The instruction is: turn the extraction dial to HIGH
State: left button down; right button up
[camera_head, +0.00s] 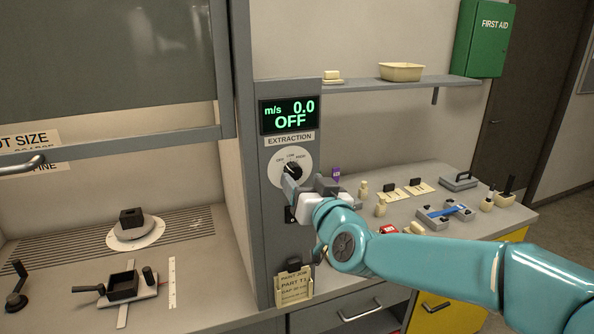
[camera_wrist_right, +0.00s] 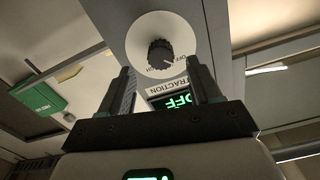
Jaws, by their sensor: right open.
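The extraction dial (camera_head: 292,171) is a black knob on a round white plate marked OFF, LOW and HIGH, set in a grey column. The display (camera_head: 289,115) above it reads 0.0 m/s and OFF. My right gripper (camera_head: 303,187) is just below and in front of the dial, its fingers partly covering the lower plate. In the right wrist view, the knob (camera_wrist_right: 160,53) shows upside down beyond the open, empty fingers (camera_wrist_right: 163,82), roughly centred between them and apart from them. My left gripper is not in view.
A card holder (camera_head: 293,286) hangs low on the column. The fume hood at left holds a black block on a round base (camera_head: 131,217) and a small fixture (camera_head: 123,286). The right bench (camera_head: 400,235) carries several small items under a shelf (camera_head: 400,84).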

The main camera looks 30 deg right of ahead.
aim_at(295, 174)
jog(key=p+x, duration=0.1)
jog(key=x, duration=0.3)
jog(key=shift+a+r, duration=0.1)
jog(key=shift+a, duration=0.1)
jog(key=shift+w+d, duration=0.25)
jog(key=shift+w, duration=0.05)
jog(key=shift+a, duration=0.1)
jog(key=c, duration=1)
jog(key=shift+c, duration=0.2)
